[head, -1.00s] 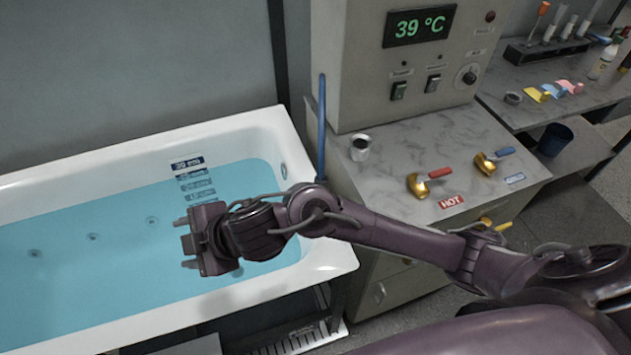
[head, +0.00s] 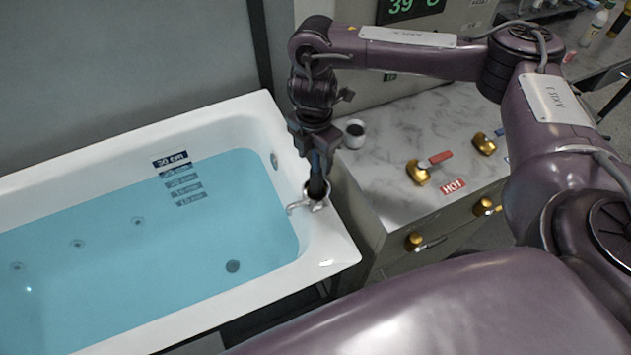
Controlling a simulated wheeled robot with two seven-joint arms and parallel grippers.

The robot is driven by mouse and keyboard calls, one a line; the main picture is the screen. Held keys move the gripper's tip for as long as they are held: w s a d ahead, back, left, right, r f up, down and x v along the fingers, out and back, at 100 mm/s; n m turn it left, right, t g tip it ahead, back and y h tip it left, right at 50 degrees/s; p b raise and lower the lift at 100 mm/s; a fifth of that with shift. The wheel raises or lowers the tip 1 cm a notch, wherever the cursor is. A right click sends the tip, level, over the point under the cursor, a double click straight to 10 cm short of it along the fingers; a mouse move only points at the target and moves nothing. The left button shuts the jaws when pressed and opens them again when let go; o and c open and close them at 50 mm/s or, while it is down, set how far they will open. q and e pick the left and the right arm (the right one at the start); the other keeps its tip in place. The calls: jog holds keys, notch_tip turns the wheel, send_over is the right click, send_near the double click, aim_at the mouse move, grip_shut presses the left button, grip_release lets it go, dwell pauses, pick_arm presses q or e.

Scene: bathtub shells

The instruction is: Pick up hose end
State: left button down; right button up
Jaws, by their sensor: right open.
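My right gripper (head: 315,150) points down over the right end of the bathtub rim, with its jaws open. A dark blue upright hose end (head: 318,180) shows directly below and between the jaws. Its upper part is hidden by the gripper, and I cannot tell whether the jaws touch it. The hose's lower end stands in a silver ring-like fitting (head: 314,199) on the tub rim. My left gripper is not in view.
The white bathtub (head: 225,109) holds blue water, with a depth scale (head: 171,158) on its wall. A marble-topped cabinet (head: 400,205) stands right of it, bearing a small cup (head: 355,133) and a red-handled brass valve (head: 419,172). The control box (head: 376,97) stands behind.

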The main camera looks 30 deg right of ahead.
aim_at(316, 165)
jog(key=f, duration=0.5)
jog(key=shift+w+d+f+b, duration=0.1)
jog(key=shift+d+f+b, duration=0.2)
jog(key=shift+f, duration=0.05)
jog(key=shift+c, duration=0.4)
grip_shut()
